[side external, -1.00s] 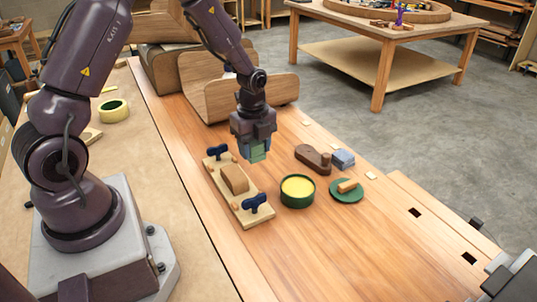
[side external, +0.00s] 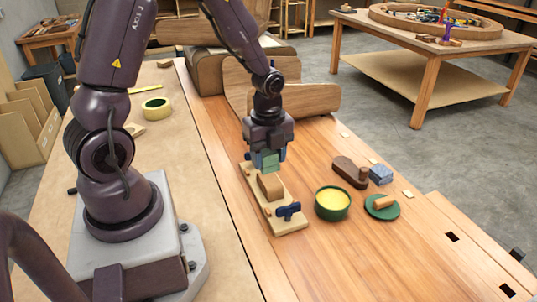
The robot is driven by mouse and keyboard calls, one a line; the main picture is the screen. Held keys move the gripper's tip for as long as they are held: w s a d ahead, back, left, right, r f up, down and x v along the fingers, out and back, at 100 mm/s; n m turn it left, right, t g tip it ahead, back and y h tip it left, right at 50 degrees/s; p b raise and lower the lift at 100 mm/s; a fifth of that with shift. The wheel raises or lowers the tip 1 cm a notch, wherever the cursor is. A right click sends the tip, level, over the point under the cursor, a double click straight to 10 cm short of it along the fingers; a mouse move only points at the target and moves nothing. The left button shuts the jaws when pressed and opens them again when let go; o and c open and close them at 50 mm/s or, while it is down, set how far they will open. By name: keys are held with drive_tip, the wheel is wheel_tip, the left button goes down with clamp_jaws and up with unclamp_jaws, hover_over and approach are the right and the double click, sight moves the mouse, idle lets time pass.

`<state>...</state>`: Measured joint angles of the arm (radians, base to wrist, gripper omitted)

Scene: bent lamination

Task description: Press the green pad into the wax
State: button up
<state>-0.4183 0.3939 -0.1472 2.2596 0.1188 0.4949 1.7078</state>
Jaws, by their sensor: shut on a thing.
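My gripper (side external: 270,166) is shut on the green pad (side external: 269,159), a small green block between its fingers. It hangs over the back end of a pale wooden board (side external: 289,224). The gap between pad and board is hard to judge. The wax (side external: 332,199) is a yellow filling in a round dark green tin (side external: 333,214), standing on the bench to the right and in front of the gripper. The pad is apart from the wax.
The board carries a tan block (side external: 270,187) and a blue clamp knob (side external: 288,211); its back end is hidden. Right of the tin are a green dish (side external: 383,208) with a wooden piece, a brown sanding block (side external: 350,172) and blue cloths (side external: 381,174). Curved wooden forms (side external: 310,100) stand behind.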

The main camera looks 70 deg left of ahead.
drive_tip(key=shift+w+d+f+m, duration=0.3)
drive_tip(key=shift+w+d+f, duration=0.2)
drive_tip(key=shift+d+f, duration=0.3)
drive_tip(key=w+d+f, duration=0.2)
drive_tip(key=w+d, duration=0.2)
drive_tip(key=w, duration=0.3)
hover_over(333, 200)
drive_tip(key=s, duration=0.2)
drive_tip(key=shift+d+f, duration=0.15)
drive_tip(key=shift+d, duration=0.05)
drive_tip(key=shift+w+a, duration=0.15)
drive_tip(key=shift+w, duration=0.85)
drive_tip(key=shift+f, duration=2.5)
drive_tip(key=shift+f, duration=0.6)
wheel_tip(333, 200, up, 7)
